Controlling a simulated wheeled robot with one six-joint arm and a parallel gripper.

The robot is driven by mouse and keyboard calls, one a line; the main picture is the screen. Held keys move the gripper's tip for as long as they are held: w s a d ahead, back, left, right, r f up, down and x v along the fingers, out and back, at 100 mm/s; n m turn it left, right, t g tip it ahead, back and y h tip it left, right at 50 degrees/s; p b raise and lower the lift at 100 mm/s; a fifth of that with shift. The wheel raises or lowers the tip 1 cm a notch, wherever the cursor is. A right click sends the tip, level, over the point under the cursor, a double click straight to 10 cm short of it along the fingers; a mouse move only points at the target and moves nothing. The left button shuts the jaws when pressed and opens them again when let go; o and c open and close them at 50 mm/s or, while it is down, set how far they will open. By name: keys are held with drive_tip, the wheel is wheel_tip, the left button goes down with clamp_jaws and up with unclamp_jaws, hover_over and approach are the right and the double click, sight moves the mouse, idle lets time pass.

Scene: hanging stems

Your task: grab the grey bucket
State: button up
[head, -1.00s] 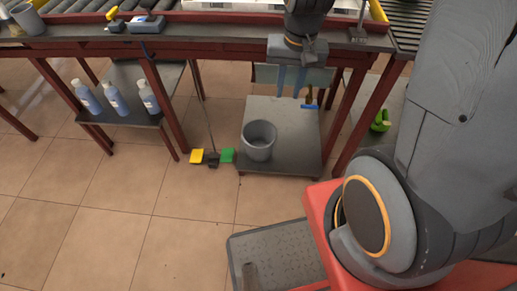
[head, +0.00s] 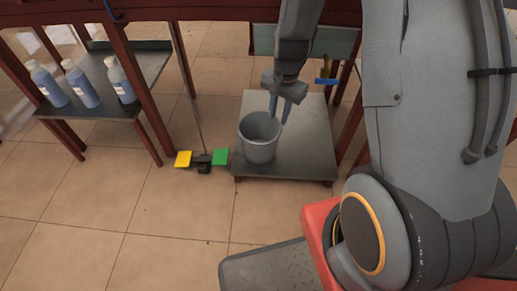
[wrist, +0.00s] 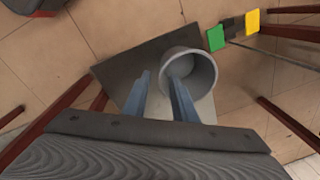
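The grey bucket (head: 259,148) stands upright on a low grey platform (head: 306,150) in the head view. Its open top faces up and it looks empty. In the wrist view the bucket (wrist: 202,66) is just beyond and right of the fingertips. My gripper (head: 280,106) points down at the bucket's far right rim in the head view. In the wrist view my gripper (wrist: 160,78) shows the right finger overlapping the bucket's near rim. I cannot tell whether it touches.
A pedal unit with yellow (head: 183,159) and green (head: 220,156) pads sits on the floor left of the platform. Several blue bottles (head: 82,87) stand on a shelf at left. Dark red table legs (head: 142,95) flank the space. The tiled floor in front is clear.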

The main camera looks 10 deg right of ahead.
sight(273, 145)
drive_tip(key=w+f+m+b, duration=0.1)
drive_tip(key=w+f+b, duration=0.1)
drive_tip(key=f, duration=0.4)
drive_tip(key=w+d+f+m+b, duration=0.1)
drive_tip(key=w+f+b, duration=0.1)
drive_tip(key=f+b, duration=0.3)
drive_tip(key=w+f+m+b, duration=0.1)
drive_tip(key=f+b, duration=0.3)
drive_tip(key=f, duration=0.5)
drive_tip(key=shift+w+d, duration=0.15)
drive_tip(key=shift+w, duration=0.35)
drive_tip(key=shift+f+b, duration=0.9)
drive_tip(key=shift+f, duration=0.45)
drive_tip(key=shift+s+a+f+b, duration=0.1)
drive_tip(key=shift+a+f+b, duration=0.15)
drive_tip(key=shift+f+b, duration=0.85)
drive_tip(key=shift+a+f+b, duration=0.2)
drive_tip(key=shift+f+b, duration=0.6)
drive_tip(key=shift+f, duration=0.6)
drive_tip(key=shift+c, duration=0.3)
clamp_jaws()
